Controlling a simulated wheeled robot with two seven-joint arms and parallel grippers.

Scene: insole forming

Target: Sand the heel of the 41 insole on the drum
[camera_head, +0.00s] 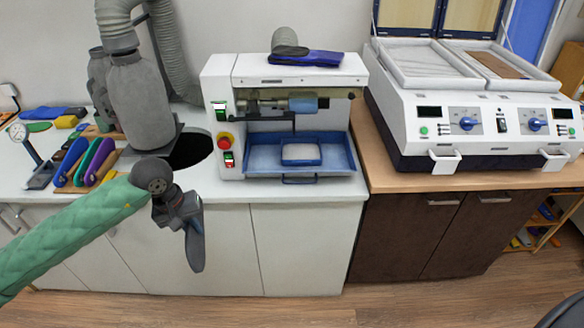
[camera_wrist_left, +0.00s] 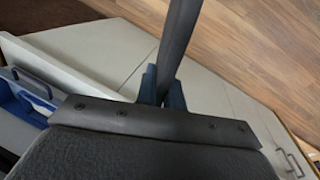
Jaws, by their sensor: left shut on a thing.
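My left gripper (camera_head: 186,214) is in front of the white cabinet doors, left of and lower than the sanding machine (camera_head: 218,82). It is shut on a thin dark grey insole (camera_head: 195,248), which hangs down below the fingers. In the left wrist view the fingers (camera_wrist_left: 162,88) pinch the insole (camera_wrist_left: 181,35), seen nearly edge-on. No size mark on it is readable. The sanding drum (camera_head: 302,103) sits in the machine's opening, apart from the insole. My right gripper is not in view.
A blue tray (camera_head: 255,170) with a light block lies under the drum. Colored insoles (camera_head: 85,163) and a dial gauge (camera_head: 30,155) are further left. A heating press (camera_head: 480,110) stands right.

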